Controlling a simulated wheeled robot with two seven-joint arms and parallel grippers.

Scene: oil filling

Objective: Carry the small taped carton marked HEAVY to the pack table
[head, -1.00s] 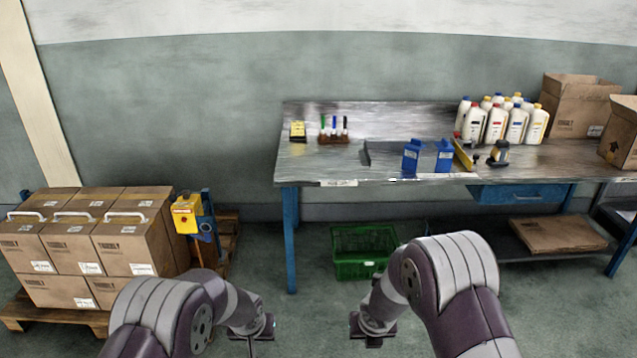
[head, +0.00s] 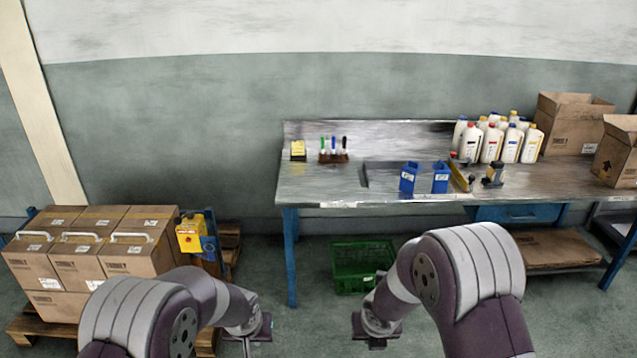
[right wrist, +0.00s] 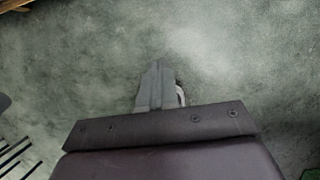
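Brown taped cartons (head: 140,257) are stacked on a wooden pallet at the left in the head view, some with white handles. Their print is too small to read, so I cannot tell which, if any, is marked HEAVY. A long steel-topped bench (head: 330,188) with blue legs stands against the wall; I cannot confirm that it is the pack table. My left gripper (head: 250,335) points down over the floor, right of the pallet; its fingers are unclear. My right gripper (head: 376,338) is over the floor before the bench. In the right wrist view its fingers (right wrist: 160,85) are together and empty.
White bottles (head: 493,142), open cartons (head: 575,130), blue containers (head: 440,178) and a pen holder (head: 333,157) stand on the bench. A green crate (head: 358,270) sits on the floor below. A yellow-and-blue device (head: 192,236) stands beside the cartons. Bare floor lies between pallet and crate.

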